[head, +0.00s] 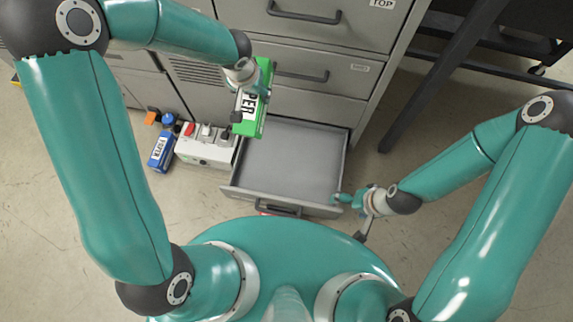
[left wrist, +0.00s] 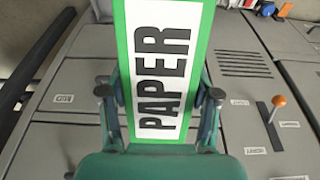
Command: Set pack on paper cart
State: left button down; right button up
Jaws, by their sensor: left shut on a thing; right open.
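A green pack with a white label reading PAPER (head: 265,75) is held in my left gripper (head: 243,98), above the open bottom drawer. In the left wrist view the pack (left wrist: 163,60) stands between the two fingers of my left gripper (left wrist: 160,98), which are shut on its sides. My right gripper (head: 350,199) is open and empty, beside the front right corner of the drawer. A dark-framed piece of furniture (head: 495,68) stands at the upper right; I cannot tell whether it is the paper cart.
The grey cabinet (head: 345,42) has its bottom drawer (head: 290,160) pulled out and empty. The floor at right is clear near the dark legs.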

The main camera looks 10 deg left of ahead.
pick_arm(q)
jog(key=d+f+g+b, duration=0.1)
jog(key=d+f+b, duration=0.2)
jog(key=f+b, duration=0.9)
jog(key=d+f+g+b, duration=0.2)
jog(key=f+b, duration=1.1)
jog(key=f, duration=1.4)
jog(key=w+d+f+g+b, duration=0.1)
jog(key=d+f+b, duration=0.2)
jog(key=f+b, duration=1)
jog(key=shift+d+f, duration=0.2)
jog(key=shift+f, duration=1.4)
jog(key=shift+d+f, duration=0.15)
jog(key=shift+f, duration=1.4)
jog(key=shift+g+b, duration=0.3)
jog(key=shift+b, duration=0.05)
jog(key=shift+c, duration=1.2)
grip_release()
jog(key=shift+f, duration=0.1)
notch_tip(320, 180, up, 12)
jog(key=w+p, duration=0.1)
jog(key=p, duration=0.4)
jog(key=shift+w, duration=0.35)
jog(key=shift+a, duration=0.1)
